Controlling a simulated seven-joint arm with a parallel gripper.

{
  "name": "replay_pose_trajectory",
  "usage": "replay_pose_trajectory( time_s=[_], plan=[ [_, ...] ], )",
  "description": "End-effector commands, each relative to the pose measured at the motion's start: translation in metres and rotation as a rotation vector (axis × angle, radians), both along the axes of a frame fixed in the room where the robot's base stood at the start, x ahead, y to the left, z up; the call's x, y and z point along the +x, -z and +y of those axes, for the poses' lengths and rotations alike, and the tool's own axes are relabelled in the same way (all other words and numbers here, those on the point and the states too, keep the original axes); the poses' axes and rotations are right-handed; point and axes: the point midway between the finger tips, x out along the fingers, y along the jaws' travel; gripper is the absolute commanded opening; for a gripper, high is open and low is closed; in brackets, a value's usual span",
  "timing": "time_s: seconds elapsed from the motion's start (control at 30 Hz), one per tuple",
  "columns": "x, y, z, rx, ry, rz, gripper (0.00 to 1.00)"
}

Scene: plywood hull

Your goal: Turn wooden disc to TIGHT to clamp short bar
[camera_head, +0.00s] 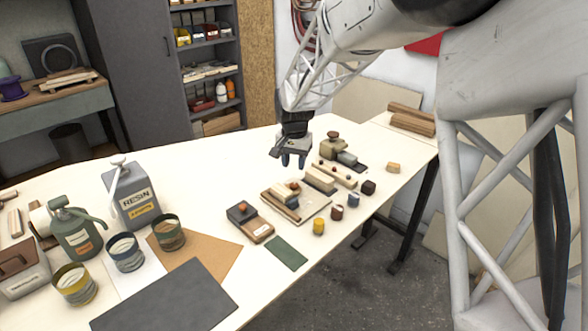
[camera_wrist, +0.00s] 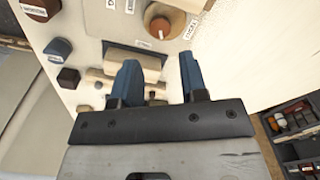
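A round orange-brown knob with a pale mark shows at the top of the wrist view (camera_wrist: 160,27). It appears to be the wooden disc, on a pale wooden base with small labels; their words are too blurred to read surely. In the head view it seems to be the orange knob (camera_head: 294,186) on a board (camera_head: 314,209) that also carries wooden bars. Which bar is the short bar, I cannot tell. My gripper (camera_head: 293,162) is open and empty above the table, beyond this board. Its two blue fingers stand apart in the wrist view (camera_wrist: 160,78).
Yellow (camera_head: 319,226), brown, blue and dark pieces stand along the front edge. A block with a brown knob (camera_head: 333,135) stands behind. The white table (camera_head: 215,165) is clear left of my gripper.

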Motion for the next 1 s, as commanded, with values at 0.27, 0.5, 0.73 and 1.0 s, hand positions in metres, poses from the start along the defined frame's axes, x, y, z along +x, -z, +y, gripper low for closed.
replay_pose_trajectory(
  time_s=[0.27, 0.5, 0.73, 1.0],
  plan=[
    [0.0, -0.0029, 0.0, 0.0, 0.0, 0.0, 0.4],
    [-0.0001, -0.0028, 0.0001, 0.0, 0.019, 0.0, 0.55],
    [-0.0005, -0.0025, 0.0007, 0.0, 0.169, 0.0, 0.55],
    [-0.0013, -0.0024, 0.0015, 0.0, 0.399, 0.0, 0.55]
  ],
)
